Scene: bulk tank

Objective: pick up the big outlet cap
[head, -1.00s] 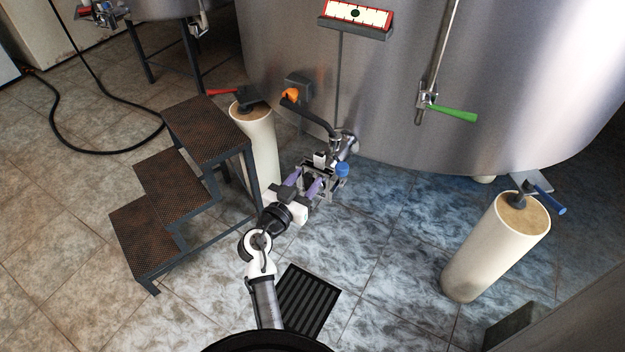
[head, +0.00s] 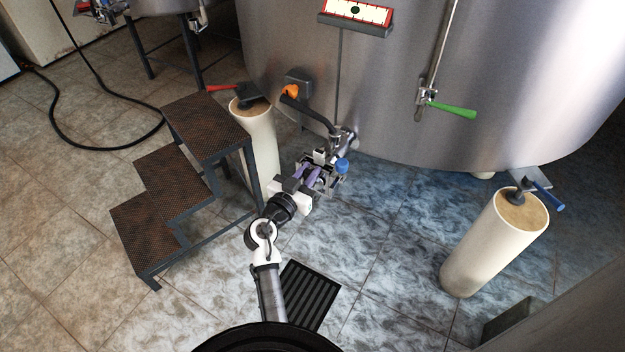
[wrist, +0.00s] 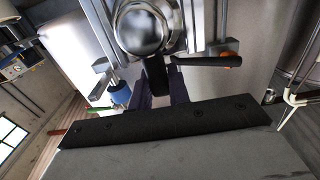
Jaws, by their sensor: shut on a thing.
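The big outlet cap (wrist: 143,28) is a shiny rounded metal piece at the top of the wrist view, with metal jaw parts on both sides. My gripper (head: 326,170) is shut on it, low at the tank's front by the metal outlet (head: 345,138). In the head view the jaws mostly hide the cap. I cannot tell whether it still touches the outlet. A blue part (head: 342,166) shows beside the jaws, also at left in the wrist view (wrist: 121,93).
A cream pillar (head: 262,145) and rusty steps (head: 190,165) stand close at left. Another pillar (head: 490,250) stands at right. A floor drain (head: 305,298) lies below my arm; the tiles between are clear.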

